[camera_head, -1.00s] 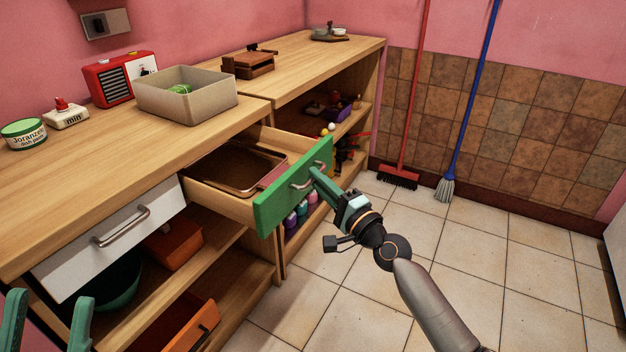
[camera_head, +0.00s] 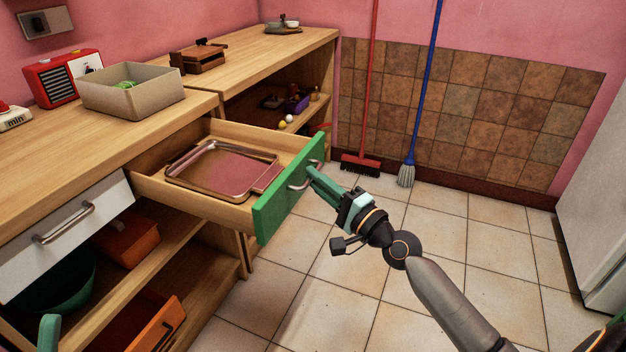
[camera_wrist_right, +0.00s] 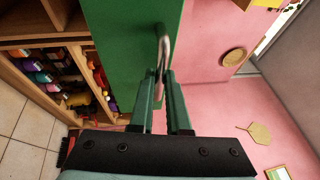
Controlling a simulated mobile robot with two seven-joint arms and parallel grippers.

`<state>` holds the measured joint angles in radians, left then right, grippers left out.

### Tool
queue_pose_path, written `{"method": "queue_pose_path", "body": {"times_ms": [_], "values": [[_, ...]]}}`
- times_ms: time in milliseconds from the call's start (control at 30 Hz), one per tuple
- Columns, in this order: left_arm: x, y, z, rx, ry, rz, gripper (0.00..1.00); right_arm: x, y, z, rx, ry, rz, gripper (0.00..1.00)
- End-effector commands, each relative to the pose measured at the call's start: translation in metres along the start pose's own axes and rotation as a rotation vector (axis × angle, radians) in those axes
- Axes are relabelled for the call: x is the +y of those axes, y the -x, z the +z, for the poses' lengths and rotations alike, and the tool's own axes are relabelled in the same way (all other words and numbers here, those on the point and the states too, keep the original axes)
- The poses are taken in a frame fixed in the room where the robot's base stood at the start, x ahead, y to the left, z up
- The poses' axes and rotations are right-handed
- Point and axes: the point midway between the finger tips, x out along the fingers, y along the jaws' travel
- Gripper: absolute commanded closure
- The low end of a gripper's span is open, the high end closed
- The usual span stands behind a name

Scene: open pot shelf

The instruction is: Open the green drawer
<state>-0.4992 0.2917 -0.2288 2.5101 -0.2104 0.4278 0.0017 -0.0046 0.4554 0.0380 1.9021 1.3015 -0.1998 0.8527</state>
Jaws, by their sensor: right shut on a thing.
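The green drawer (camera_head: 290,189) stands pulled well out of the wooden counter, its green front facing my right arm. A metal tray (camera_head: 222,171) lies inside it. My right gripper (camera_head: 312,178) is shut on the drawer's metal handle (camera_head: 305,176). In the right wrist view the handle (camera_wrist_right: 164,52) runs between the two green fingers (camera_wrist_right: 160,88), against the green front (camera_wrist_right: 130,50). A green part of my left gripper (camera_head: 49,332) shows at the lower left edge; its fingertips' spacing cannot be made out.
A white drawer (camera_head: 66,235) is left of the green one, above open shelves with an orange box (camera_head: 127,240) and a green bowl (camera_head: 55,278). A grey bin (camera_head: 133,93) stands on the counter. A red broom (camera_head: 361,165) and blue mop (camera_head: 406,174) lean at the wall. The tiled floor is clear.

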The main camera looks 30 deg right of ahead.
Motion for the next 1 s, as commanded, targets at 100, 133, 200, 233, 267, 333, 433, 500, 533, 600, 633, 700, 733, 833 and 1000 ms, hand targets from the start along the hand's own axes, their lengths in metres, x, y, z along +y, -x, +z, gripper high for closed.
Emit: {"method": "queue_pose_path", "body": {"times_ms": [100,133,200,233,267,333,433,500,533,600,633,700,733,833,1000], "values": [[0.000,0.000,0.000,0.000,0.000,0.001,0.50,0.000,0.000,0.000,-0.001,-0.001,0.001,1.00],[0.000,0.000,0.000,-0.001,0.000,0.001,0.50,0.000,0.000,0.000,-0.001,-0.001,0.001,1.00],[0.000,0.000,0.000,-0.001,0.000,0.001,0.50,0.000,0.000,0.000,-0.001,-0.001,0.001,1.00],[0.000,0.000,0.000,-0.001,0.000,0.001,0.50,0.000,0.000,0.000,0.000,-0.001,0.001,1.00],[0.000,0.000,0.000,0.000,-0.001,0.001,0.50,0.000,0.000,0.000,0.000,-0.001,0.001,0.82],[0.000,0.000,0.000,0.000,-0.001,0.001,0.50,0.000,0.000,0.000,0.000,-0.001,0.001,0.74],[0.000,0.000,0.000,0.001,-0.002,0.001,0.50,0.000,0.000,0.000,0.000,0.000,0.000,0.63],[0.000,-0.001,0.000,0.002,-0.003,0.001,0.50,0.000,0.000,0.000,0.000,0.000,0.000,0.55],[0.000,-0.001,0.000,0.002,-0.003,0.001,0.50,0.000,0.000,0.000,0.000,0.000,0.000,0.55],[0.000,-0.001,0.000,0.003,-0.004,0.001,0.50,0.000,0.000,0.000,0.000,0.000,0.000,0.55],[0.000,-0.001,0.000,0.003,-0.004,0.001,0.50,0.000,0.000,0.000,0.000,0.000,0.000,0.55],[-0.001,-0.001,0.000,0.003,-0.004,0.001,0.50,0.000,0.000,0.000,0.000,0.000,0.000,0.55],[-0.001,-0.001,0.000,0.003,-0.004,0.001,0.50,0.000,0.000,0.000,0.000,0.000,0.000,0.55],[0.000,0.000,0.001,0.003,-0.005,0.001,0.50,0.001,0.003,0.000,0.000,0.001,0.001,0.55],[0.001,0.003,0.003,0.003,0.000,-0.001,0.50,0.003,0.022,-0.001,0.001,0.002,0.003,0.55]]}}
